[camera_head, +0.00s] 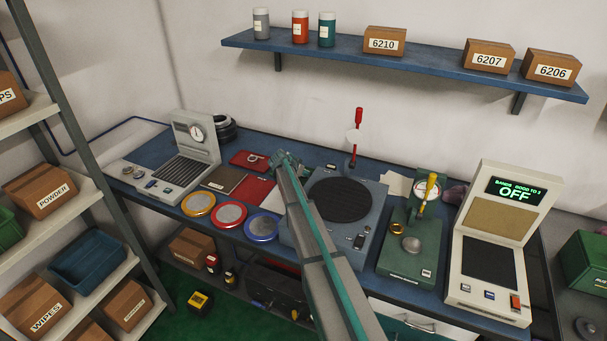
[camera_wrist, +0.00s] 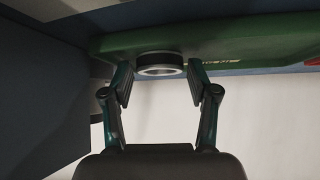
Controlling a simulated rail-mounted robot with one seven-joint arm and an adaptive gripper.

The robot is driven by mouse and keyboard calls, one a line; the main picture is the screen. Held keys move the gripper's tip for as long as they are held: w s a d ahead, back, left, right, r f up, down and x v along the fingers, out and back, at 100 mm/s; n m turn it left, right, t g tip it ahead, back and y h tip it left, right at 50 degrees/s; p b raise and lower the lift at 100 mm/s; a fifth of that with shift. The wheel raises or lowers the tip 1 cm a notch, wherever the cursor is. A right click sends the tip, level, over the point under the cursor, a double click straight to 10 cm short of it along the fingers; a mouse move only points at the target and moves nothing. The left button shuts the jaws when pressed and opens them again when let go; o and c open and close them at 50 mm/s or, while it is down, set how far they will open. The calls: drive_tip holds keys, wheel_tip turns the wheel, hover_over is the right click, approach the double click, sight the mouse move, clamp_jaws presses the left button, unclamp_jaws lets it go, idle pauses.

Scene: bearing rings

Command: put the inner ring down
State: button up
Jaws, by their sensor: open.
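In the wrist view a short round ring (camera_wrist: 160,72), dark on its outside with a pale shiny rim, sits against the green surface (camera_wrist: 250,43). My gripper (camera_wrist: 159,82) has its two fingers apart, one on each side of the ring, with a narrow gap visible at each side. I cannot tell from this view whether it is the inner ring. In the head view my gripper (camera_head: 282,158) is over the back of the bench, beside the red mat (camera_head: 253,189); its fingertips are too small to read there, and no ring shows clearly between them.
A turntable-like device (camera_head: 372,240) stands right of my arm. Further right are a green gauge stand (camera_head: 405,268) and a white tester reading OFF (camera_head: 492,310). Three coloured-rim dishes (camera_head: 231,216) lie along the front edge. A red tray (camera_head: 240,162) lies left of my gripper.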

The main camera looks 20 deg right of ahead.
drive_tip(key=shift+s+a+r, duration=0.15)
drive_tip(key=shift+a+r, duration=0.05)
drive_tip(key=shift+r, duration=0.05)
drive_tip(key=b+v, duration=0.4)
drive_tip(key=v, duration=0.7)
drive_tip(key=shift+r, duration=0.25)
drive_tip(key=shift+a, duration=0.15)
